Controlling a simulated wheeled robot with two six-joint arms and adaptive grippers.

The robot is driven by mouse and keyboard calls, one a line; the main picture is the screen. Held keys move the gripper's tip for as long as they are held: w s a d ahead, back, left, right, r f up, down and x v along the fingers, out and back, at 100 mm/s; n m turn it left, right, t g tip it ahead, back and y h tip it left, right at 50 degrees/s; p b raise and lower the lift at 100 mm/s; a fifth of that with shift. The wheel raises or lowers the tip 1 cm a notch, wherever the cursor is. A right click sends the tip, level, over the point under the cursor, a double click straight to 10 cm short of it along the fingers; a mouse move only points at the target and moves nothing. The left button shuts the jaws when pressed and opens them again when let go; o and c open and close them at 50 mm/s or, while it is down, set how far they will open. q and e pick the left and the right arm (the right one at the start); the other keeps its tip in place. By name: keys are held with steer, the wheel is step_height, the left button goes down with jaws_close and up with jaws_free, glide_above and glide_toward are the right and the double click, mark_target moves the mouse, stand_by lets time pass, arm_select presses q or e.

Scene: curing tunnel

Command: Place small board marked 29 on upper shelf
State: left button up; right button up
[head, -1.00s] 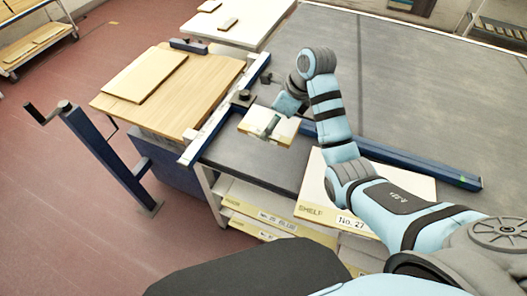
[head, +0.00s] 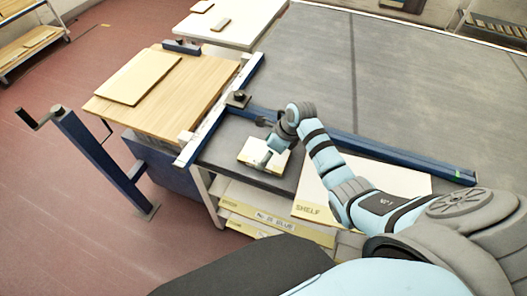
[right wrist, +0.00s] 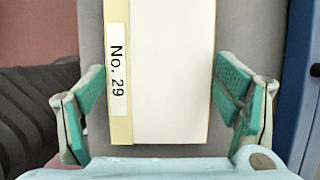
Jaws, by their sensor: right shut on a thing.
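The small board (head: 253,150) is pale with a yellow edge strip. In the right wrist view the board (right wrist: 172,75) carries a white label reading "No. 29". My right gripper (head: 268,158) is shut on it, with a green-padded finger at each side in the right wrist view (right wrist: 160,95). In the head view the board is over the front left part of the dark table top (head: 225,150); whether it touches cannot be told. Below the table's front edge are shelves with yellow-edged boards; the upper one (head: 235,190) is partly hidden under the top. My left gripper is not in view.
A larger pale board (head: 335,180) with a "SHELF" label lies right of the gripper, partly behind my arm. A blue rail (head: 400,155) crosses the table behind it. A wooden-topped table (head: 205,75) and a blue crank post (head: 100,155) stand left. A board labelled "No. 25 BLUE" (head: 255,212) lies below.

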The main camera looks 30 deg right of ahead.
steer(key=o, duration=1.2)
steer(key=shift+o, duration=0.2)
